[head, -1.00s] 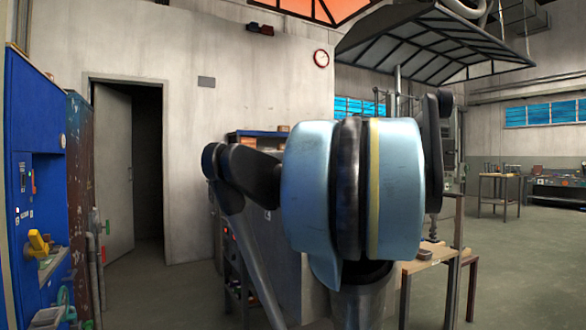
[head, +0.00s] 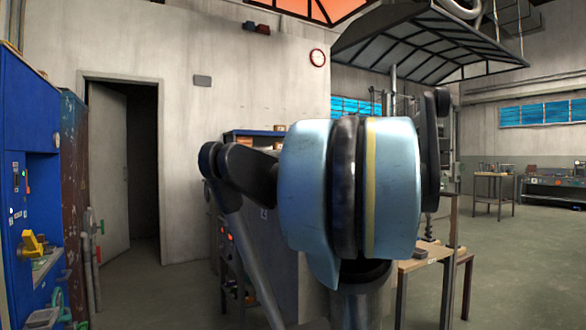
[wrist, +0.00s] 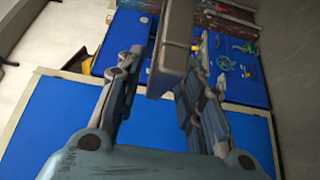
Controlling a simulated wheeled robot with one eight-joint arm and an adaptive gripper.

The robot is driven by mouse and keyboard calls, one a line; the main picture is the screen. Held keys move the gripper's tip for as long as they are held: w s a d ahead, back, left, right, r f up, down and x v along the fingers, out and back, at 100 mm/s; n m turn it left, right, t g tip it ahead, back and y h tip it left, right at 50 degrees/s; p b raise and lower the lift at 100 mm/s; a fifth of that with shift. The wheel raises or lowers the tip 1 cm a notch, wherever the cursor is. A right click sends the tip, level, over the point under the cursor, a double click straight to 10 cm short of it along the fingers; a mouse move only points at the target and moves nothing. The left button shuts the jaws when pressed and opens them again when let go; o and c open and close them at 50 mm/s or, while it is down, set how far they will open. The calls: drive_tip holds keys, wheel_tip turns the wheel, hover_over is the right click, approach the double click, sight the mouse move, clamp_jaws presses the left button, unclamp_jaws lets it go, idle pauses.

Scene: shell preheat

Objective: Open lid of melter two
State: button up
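I cannot make out a melter or its lid for certain in either view. My gripper (wrist: 172,55) shows in the wrist view with its two fingers leaning inward around a grey-brown bar (wrist: 172,55). The bar sits between the fingertips and overlaps the right finger; its far end runs off the top of the picture. In the head view my arm fills the middle and hides what stands behind it; the gripper's fingers are not clear there.
A blue cabinet (head: 30,130) with a yellow part (head: 33,244) stands at the left. Beside it are an open door (head: 108,170) and a wall. A wooden table (head: 425,258) stands right of my arm, under a hood (head: 430,45). Floor (head: 520,270) is free at the right.

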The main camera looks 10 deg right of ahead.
drive_tip(key=shift+d, duration=0.15)
drive_tip(key=v, duration=1.1)
drive_tip(key=shift+s+d, duration=0.2)
drive_tip(key=shift+d, duration=0.05)
idle(0.6)
